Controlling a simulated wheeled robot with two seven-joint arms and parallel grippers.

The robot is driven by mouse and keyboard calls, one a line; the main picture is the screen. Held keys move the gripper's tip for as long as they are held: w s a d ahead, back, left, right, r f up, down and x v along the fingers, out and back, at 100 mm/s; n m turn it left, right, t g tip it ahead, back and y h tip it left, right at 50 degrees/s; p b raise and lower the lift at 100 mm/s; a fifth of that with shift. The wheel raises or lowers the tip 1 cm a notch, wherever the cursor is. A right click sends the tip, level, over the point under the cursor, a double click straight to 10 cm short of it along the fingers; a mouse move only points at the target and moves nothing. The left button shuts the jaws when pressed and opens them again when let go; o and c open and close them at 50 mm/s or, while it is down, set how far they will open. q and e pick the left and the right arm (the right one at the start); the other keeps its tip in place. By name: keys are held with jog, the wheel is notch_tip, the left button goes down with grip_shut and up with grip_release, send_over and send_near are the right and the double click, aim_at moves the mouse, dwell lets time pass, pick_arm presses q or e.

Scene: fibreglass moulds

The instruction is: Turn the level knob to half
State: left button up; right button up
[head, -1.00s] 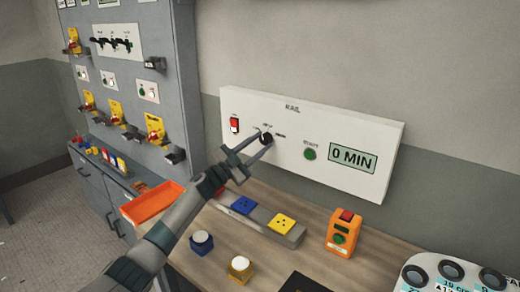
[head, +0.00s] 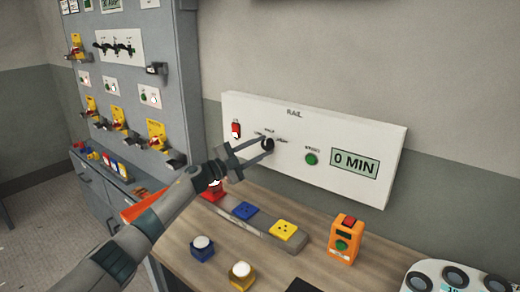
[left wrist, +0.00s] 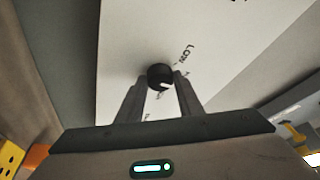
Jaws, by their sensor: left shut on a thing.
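The level knob (head: 267,144) is a small black round knob on the white RAIL panel (head: 380,185), with small labels around it. My left gripper (head: 262,147) reaches up to the panel and is shut on the knob. In the left wrist view the black knob (left wrist: 160,76) sits between the fingertips (left wrist: 160,86), with a white mark on its face and a "LOW" label beside it. Which label the mark points to is too small to tell. My right gripper is not in view.
The panel also has a red switch (head: 237,130), a green button (head: 311,159) and a "0 MIN" display (head: 354,163). On the bench below are a red, a blue (head: 245,210) and a yellow socket (head: 284,230), an orange button box (head: 344,239) and an orange tray (head: 140,206).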

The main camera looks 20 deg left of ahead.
pick_arm(q)
jog(key=o, duration=1.1)
jog(key=shift+c, duration=0.2)
jog(key=shift+s+a+f, duration=0.15)
jog(key=shift+s+a, duration=0.2)
jog(key=b+v, duration=0.5)
jog(key=v, duration=1.1)
jog(key=shift+s, duration=0.25)
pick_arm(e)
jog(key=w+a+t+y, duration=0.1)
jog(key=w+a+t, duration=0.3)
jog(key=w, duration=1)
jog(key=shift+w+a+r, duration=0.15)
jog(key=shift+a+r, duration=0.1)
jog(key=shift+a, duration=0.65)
pick_arm(q)
jog(key=shift+a, duration=0.1)
